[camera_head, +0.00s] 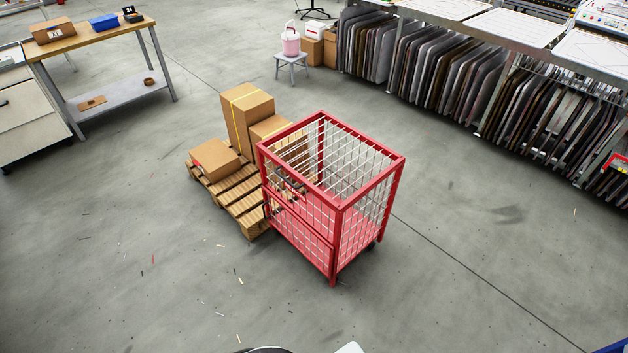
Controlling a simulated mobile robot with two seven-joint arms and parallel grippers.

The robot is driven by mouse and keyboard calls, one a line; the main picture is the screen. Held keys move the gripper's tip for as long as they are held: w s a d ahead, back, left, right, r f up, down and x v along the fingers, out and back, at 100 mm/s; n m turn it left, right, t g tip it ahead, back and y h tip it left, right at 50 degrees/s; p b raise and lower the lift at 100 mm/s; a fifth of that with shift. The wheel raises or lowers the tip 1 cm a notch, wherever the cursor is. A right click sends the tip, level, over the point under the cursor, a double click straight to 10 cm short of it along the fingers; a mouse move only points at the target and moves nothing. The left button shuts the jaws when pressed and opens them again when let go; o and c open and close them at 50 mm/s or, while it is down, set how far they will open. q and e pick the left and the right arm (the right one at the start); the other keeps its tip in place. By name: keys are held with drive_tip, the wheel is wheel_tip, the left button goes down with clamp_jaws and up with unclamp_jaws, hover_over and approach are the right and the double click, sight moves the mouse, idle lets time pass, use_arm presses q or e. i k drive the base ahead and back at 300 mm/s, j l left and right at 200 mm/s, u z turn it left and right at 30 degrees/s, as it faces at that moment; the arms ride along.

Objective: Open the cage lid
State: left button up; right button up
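The cage (337,238) is a red-framed box with pale wire mesh sides and a red floor. It stands upright on the concrete floor near the middle of the head view. Its rectangular red top frame faces up toward me. I cannot tell from here whether a separate mesh lid lies across the top. A small dark and red latch-like fitting (291,187) shows on the upper part of its left-facing side. Neither of my grippers is in view, and nothing touches the cage from my side.
A wooden pallet (238,192) with cardboard boxes (246,113) stands close behind the cage's left side. A workbench (97,42) is at the far left. A rack of dark panels (440,75) runs along the upper right. A small stool (291,60) stands behind.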

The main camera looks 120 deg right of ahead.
sight(400, 159)
drive_tip(key=z, duration=3.55)
drive_tip(key=i+z, duration=0.1)
drive_tip(key=z, duration=0.15)
drive_tip(key=i+l+u, duration=0.1)
drive_tip(key=i+u, duration=0.25)
drive_tip(key=i+l+u, duration=0.15)
drive_tip(key=u, duration=0.2)
drive_tip(key=i+l+u, duration=0.2)
drive_tip(key=u, duration=0.15)
